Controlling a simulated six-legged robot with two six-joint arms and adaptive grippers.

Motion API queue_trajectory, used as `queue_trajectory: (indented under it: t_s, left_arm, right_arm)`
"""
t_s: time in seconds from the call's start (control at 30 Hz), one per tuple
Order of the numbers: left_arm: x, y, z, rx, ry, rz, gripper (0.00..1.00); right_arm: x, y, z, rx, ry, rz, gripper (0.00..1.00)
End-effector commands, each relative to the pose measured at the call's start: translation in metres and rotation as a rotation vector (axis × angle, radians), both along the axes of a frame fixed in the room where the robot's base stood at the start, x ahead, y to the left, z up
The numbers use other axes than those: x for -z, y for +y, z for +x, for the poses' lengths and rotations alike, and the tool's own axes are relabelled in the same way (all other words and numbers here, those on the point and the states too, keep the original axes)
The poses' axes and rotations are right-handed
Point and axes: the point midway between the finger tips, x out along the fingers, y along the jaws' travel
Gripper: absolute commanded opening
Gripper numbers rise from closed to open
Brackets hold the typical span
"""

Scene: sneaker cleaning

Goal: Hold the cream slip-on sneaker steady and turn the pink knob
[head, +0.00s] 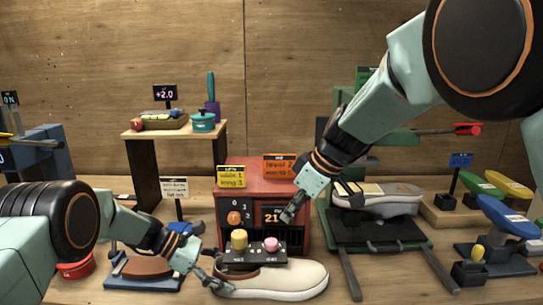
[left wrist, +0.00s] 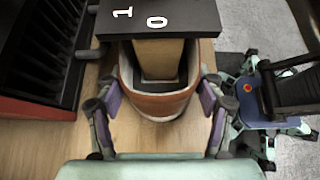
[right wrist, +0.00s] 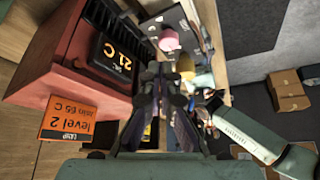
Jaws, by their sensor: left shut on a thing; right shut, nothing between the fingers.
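The cream slip-on sneaker (head: 285,283) lies on the table in front of a red unit, toe to the right. My left gripper (head: 214,282) is shut on its heel; the left wrist view shows fingers on both sides of the brown collar (left wrist: 160,105). A black control plate (head: 247,258) sits over the shoe opening on a block (left wrist: 157,58). It carries a yellow knob (head: 239,239) and the pink knob (head: 271,244), which also shows in the right wrist view (right wrist: 169,40). My right gripper (head: 289,214) is shut and empty, above and apart from the pink knob.
The red unit (head: 262,174) with a "21" display stands close behind the sneaker. A grey shoe (head: 385,198) rests on a dark rack (head: 375,233) to the right. A blue stand (head: 143,284) with a brown piece is left of my left gripper.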

Motion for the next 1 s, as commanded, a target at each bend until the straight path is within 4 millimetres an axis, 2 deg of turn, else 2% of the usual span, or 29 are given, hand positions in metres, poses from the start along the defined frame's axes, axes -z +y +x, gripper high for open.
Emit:
queue_trajectory:
  t_s: [0.6, 1.0]
  left_arm:
    - [0.000, 0.000, 0.001, -0.002, -0.001, 0.001, 0.26]
    - [0.000, 0.000, 0.001, -0.002, -0.001, 0.001, 0.26]
  right_arm:
    - [0.063, 0.000, 0.000, 0.001, 0.003, 0.000, 0.00]
    - [0.069, 0.000, 0.000, 0.000, 0.000, -0.001, 0.00]
